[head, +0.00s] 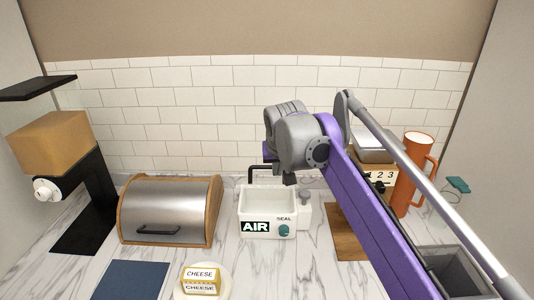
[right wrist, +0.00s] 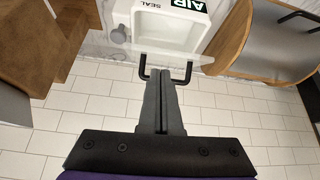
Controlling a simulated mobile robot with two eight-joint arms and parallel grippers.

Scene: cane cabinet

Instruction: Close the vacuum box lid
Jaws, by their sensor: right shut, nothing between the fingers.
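The vacuum box (head: 254,228) is a white open-topped box with AIR and SEAL labels and a green knob, on the marble counter. It shows upside down in the right wrist view (right wrist: 139,35). Its clear lid (right wrist: 178,54) stands raised at the back edge, with a black bar handle (right wrist: 187,74); in the head view the handle (head: 252,171) shows behind the box. My right gripper (right wrist: 159,72) is shut and empty, fingertips at the handle, between its two ends. I cannot tell whether they touch it. In the head view my arm hides most of this gripper. My left gripper is out of view.
A bread box (head: 172,205) stands left of the vacuum box, and a cheese dish (head: 203,283) in front. A wooden board (head: 347,238), a number block (head: 379,172) and an orange pitcher (head: 409,178) are at the right. A tiled wall (head: 190,120) stands behind.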

